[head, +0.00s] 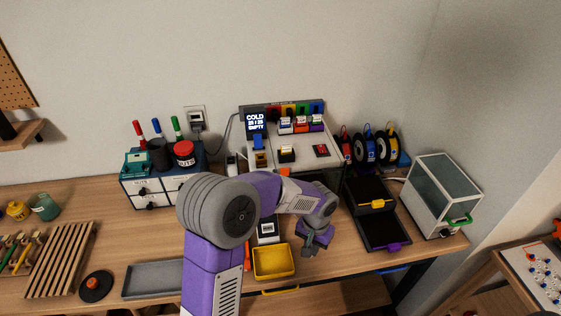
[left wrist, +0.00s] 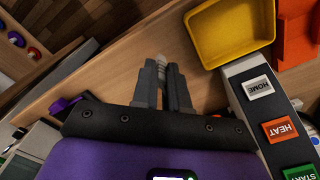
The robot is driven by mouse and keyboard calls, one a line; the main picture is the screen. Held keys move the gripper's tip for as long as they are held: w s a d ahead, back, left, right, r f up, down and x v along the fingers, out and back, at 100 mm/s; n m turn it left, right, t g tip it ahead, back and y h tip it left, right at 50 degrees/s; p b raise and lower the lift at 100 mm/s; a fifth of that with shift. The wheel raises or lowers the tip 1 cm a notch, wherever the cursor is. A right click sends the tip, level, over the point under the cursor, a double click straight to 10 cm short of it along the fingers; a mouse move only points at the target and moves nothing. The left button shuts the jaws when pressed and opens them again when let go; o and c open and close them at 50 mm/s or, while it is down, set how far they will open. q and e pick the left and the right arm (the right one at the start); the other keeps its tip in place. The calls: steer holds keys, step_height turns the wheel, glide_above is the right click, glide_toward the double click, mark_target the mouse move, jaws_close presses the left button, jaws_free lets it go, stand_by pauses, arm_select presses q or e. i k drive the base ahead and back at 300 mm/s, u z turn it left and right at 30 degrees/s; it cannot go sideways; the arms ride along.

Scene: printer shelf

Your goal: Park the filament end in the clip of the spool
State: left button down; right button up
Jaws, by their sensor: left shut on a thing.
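Three filament spools stand in a row at the back right of the bench in the head view: a red one (head: 346,146), a blue one (head: 364,147) and a yellow one (head: 388,147). Their clips and filament ends are too small to tell. My left gripper (head: 316,246) points down over the bench in front of the printer, to the right of the yellow tray and well apart from the spools. In the left wrist view the left gripper (left wrist: 164,82) is shut on a small pale thing (left wrist: 161,61) between its fingertips; I cannot tell what it is. My right gripper is not in view.
The printer (head: 330,165) stands behind my arm. A yellow tray (head: 273,262) and a button panel (left wrist: 262,105) are beside the gripper. Black trays (head: 385,230) and a glass-sided box (head: 443,190) stand to the right. A drawer unit (head: 160,190) is at left.

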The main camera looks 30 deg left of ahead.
mark_target(231, 167)
steer(key=z, duration=2.05)
steer(key=k, duration=1.95)
steer(key=u, duration=1.25)
